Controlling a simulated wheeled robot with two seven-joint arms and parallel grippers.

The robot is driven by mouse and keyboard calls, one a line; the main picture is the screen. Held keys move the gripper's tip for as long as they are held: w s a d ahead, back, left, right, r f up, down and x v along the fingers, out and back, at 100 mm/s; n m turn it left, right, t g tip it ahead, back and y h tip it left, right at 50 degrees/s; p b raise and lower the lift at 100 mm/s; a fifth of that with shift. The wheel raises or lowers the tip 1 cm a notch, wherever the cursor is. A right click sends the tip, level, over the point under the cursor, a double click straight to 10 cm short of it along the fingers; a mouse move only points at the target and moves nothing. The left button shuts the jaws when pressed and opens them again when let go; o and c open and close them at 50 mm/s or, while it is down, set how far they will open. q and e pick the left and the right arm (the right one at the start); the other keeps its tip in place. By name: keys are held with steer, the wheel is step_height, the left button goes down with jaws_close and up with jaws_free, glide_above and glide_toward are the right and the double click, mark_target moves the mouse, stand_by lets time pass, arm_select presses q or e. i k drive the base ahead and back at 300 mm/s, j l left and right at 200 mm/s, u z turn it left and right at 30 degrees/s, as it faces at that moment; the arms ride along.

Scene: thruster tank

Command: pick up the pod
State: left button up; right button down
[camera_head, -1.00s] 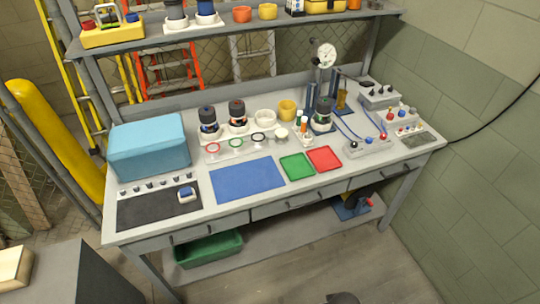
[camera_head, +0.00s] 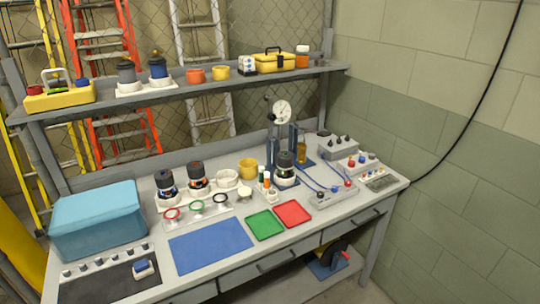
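Several pod-like cylinders are in view, and I cannot tell which one the task means. On the bench, a dark-capped pod (camera_head: 167,186) and a second one with a reddish top (camera_head: 198,180) stand upright side by side in white holders. A third dark-topped pod (camera_head: 286,166) stands upright at the gauge stand (camera_head: 282,112). On the upper shelf, a grey canister (camera_head: 127,74) and a blue canister (camera_head: 158,70) stand on a white base. Neither of my grippers is in view.
The grey bench (camera_head: 343,216) holds a teal box (camera_head: 97,221) at left, a blue mat (camera_head: 210,246), a green tray (camera_head: 264,224), a red tray (camera_head: 293,213) and wired control boxes (camera_head: 334,195) at right. Coloured rings stand in front of the pods.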

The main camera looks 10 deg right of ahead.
mark_target(286, 174)
steer(key=i+l+u, duration=0.1)
steer(key=l+u, duration=0.25)
steer(key=l, duration=0.3)
steer(key=l+u, duration=0.4)
steer(key=l, duration=0.2)
steer(key=l+u, duration=0.35)
steer(key=l, duration=0.3)
steer(key=k, duration=0.05)
